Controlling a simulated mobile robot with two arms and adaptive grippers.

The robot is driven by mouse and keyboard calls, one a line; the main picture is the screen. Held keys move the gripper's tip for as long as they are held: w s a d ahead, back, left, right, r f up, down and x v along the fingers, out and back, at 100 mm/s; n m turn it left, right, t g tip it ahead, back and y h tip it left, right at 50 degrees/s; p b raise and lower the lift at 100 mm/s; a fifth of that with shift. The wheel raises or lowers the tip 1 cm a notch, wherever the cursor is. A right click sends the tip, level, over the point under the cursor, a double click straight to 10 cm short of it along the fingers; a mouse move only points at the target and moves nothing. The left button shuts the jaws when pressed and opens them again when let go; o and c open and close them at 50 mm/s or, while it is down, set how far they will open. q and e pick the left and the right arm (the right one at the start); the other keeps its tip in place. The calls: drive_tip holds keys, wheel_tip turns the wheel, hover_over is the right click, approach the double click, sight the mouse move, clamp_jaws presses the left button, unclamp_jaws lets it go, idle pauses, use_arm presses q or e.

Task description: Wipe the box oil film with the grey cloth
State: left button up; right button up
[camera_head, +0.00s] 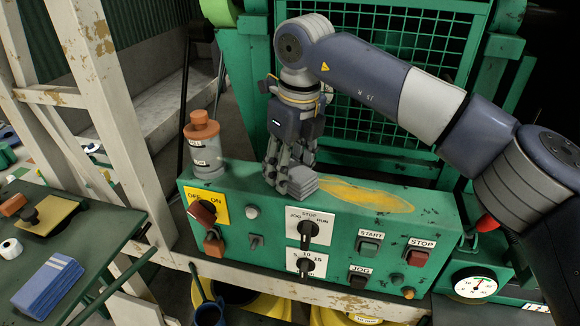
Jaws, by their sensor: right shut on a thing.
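The grey cloth (303,182) is a small folded pad, held in my right gripper (283,172), which is shut on it. The cloth is on or just above the top of the green control box (440,212); I cannot tell if it touches. The yellowish oil film (362,195) is a long smear on the box top, just right of the cloth. My left gripper is not in view.
A clear bottle with an orange cap (205,145) stands at the box top's left end. Switches and buttons, including a red stop button (417,257), fill the box front. A green mesh guard (400,60) rises behind. A side table (95,245) at left holds a blue cloth stack (48,287).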

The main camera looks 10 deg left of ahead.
sight(315, 170)
drive_tip(key=shift+d+f+b, duration=0.15)
drive_tip(key=shift+d+b, duration=0.55)
drive_tip(key=shift+d, duration=0.2)
drive_tip(key=shift+d+b, duration=0.6)
drive_tip(key=shift+d, duration=0.85)
drive_tip(key=shift+d+b, duration=0.65)
drive_tip(key=shift+d, duration=0.2)
drive_tip(key=shift+d+b, duration=0.6)
drive_tip(key=shift+d, duration=0.9)
